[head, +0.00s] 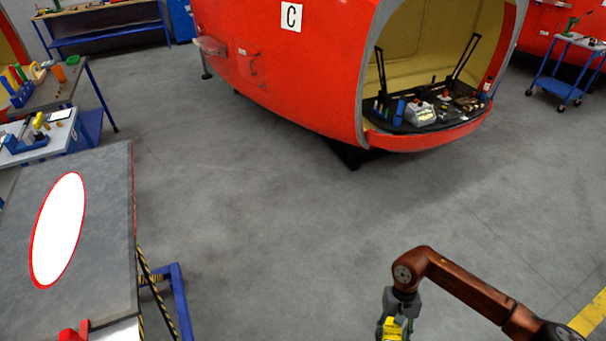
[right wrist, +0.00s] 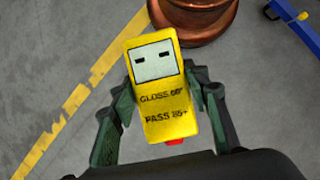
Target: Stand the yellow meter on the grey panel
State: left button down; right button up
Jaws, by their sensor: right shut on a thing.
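The yellow meter (right wrist: 160,90) is in my right gripper (right wrist: 162,100), which is shut on it, one finger at each side. Its pale display and the words "GLOSS" and "PASS" face the right wrist camera. In the head view the meter (head: 392,328) shows only partly at the bottom edge, below my right arm, with my right gripper (head: 394,320) around it. The grey panel (head: 100,200) lies at the left of the head view, with a white oval outlined in red on it. The meter is well to the right of the panel, above open floor. My left gripper is not in view.
A blue frame with striped edging (head: 160,290) stands beside the panel. A red object (head: 74,332) is at the panel's near edge. A red nosecone (head: 290,60) marked C stands behind, with tools inside. Benches (head: 40,140) stand at left. The middle floor is clear.

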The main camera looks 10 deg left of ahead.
aim_at(91, 252)
jog(key=i, duration=1.95)
jog(key=u, duration=2.65)
